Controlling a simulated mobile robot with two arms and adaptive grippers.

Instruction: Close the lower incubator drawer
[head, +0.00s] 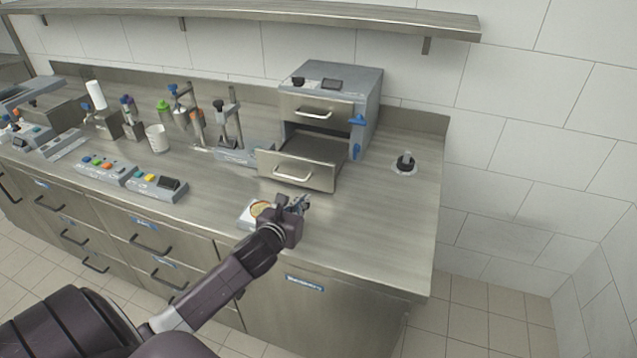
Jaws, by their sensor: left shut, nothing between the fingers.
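The incubator (366,88) is a grey metal box at the back of the counter, right of centre. Its lower drawer (297,172) is pulled out toward the front, with a pale bar handle on its face. The upper drawer (313,112) sits flush in the box, above a dark opening. My left gripper (302,205) is shut and empty, just in front of and below the lower drawer's face, apart from it as far as I can see. My right gripper is not in view.
A small white item with a tan round top (259,210) lies beside my left gripper, partly hidden by it. A black knob-like fitting (405,162) stands at the right. Button panels (157,184), a white cup (158,138) and stands fill the left. The counter's right front (385,240) is clear.

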